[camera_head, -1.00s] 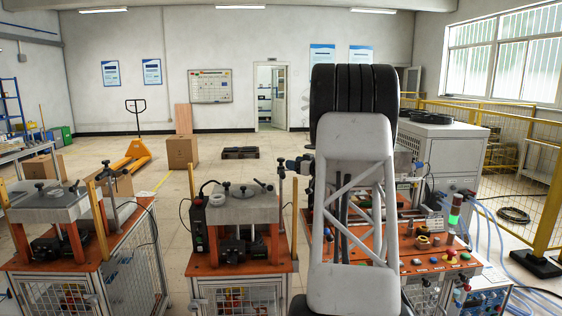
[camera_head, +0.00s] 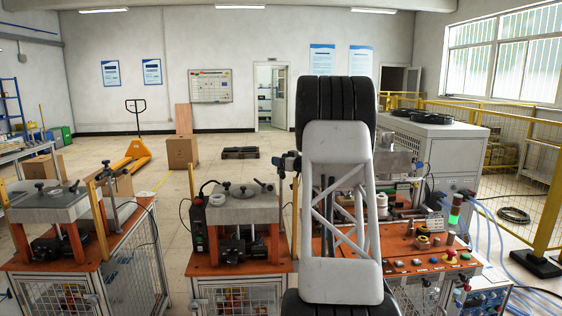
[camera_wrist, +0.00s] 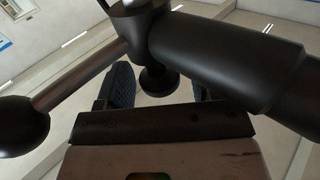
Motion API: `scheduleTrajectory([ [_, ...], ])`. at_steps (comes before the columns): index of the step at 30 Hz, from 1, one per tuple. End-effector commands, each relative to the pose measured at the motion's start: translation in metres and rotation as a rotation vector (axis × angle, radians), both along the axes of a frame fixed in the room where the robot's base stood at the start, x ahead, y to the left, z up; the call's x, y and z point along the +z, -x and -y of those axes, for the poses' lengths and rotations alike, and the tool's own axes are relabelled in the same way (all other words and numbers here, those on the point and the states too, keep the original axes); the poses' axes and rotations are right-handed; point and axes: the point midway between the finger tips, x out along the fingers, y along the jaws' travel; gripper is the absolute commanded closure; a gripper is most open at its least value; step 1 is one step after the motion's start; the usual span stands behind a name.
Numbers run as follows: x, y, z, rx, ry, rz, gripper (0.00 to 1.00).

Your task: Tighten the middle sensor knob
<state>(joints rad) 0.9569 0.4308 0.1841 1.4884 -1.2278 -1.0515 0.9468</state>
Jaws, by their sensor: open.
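In the wrist view a dark round knob (camera_wrist: 158,81) hangs below a black joint where a thin rod and a thick black cylinder (camera_wrist: 225,60) meet. I cannot tell for sure that it is the middle sensor knob. My gripper (camera_wrist: 155,88) is open, with one dark ribbed finger on each side of the knob. A gap shows at least on the left side, and nothing is visibly gripped. Another dark round end (camera_wrist: 22,124) sits on the rod's far left. In the head view my own arm hides the gripper and the knob.
In the head view an orange-topped bench (camera_head: 400,268) with buttons stands behind my arm. A second bench (camera_head: 240,268) with a metal block (camera_head: 240,208) is to its left. In the wrist view the thick cylinder runs close above the gripper's right side.

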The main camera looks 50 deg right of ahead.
Motion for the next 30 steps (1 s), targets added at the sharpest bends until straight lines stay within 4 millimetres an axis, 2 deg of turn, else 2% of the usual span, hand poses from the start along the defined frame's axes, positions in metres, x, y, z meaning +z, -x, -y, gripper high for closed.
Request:
scheduleTrajectory([
  [9,0.0002,-0.0014,0.0001,0.000,0.000,0.000,0.39],
  [18,0.0003,-0.0013,0.0001,0.000,0.000,0.000,0.85],
  [30,0.0012,-0.0015,-0.0004,-0.105,0.001,0.002,0.86],
])
